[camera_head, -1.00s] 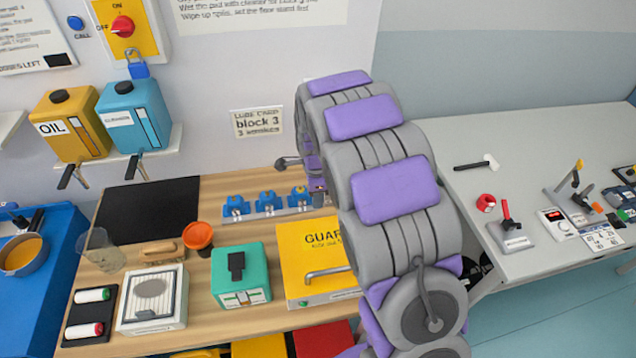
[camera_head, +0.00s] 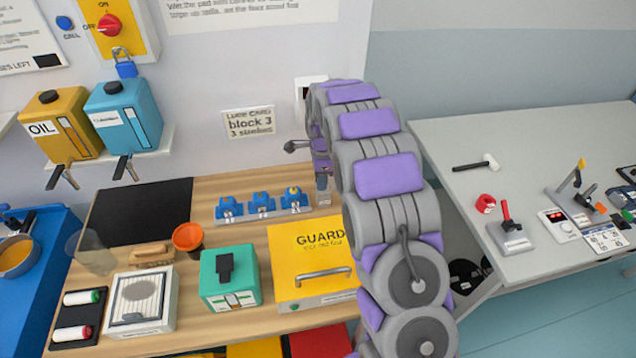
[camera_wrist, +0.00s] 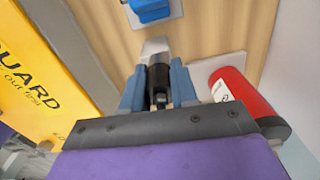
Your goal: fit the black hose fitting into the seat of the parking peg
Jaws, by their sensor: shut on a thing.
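In the wrist view my gripper (camera_wrist: 158,76) is shut on the black hose fitting (camera_wrist: 159,80), a short dark cylinder between its blue-grey fingers. A pale grey piece (camera_wrist: 155,48) shows just beyond the fitting's far end. I cannot tell whether that piece belongs to the fitting or is the parking peg, or whether they touch. In the head view my gripper (camera_head: 322,187) is small, over the back right of the wooden bench; the fitting is not clear there. I cannot pick out the parking peg or its seat with certainty.
A red cylinder (camera_wrist: 246,103) lies close to the right of my gripper. The yellow guard box (camera_head: 314,250) is to the left in the wrist view. Blue blocks (camera_head: 261,204) stand on a strip at the bench's back. A teal box (camera_head: 229,280) is in front.

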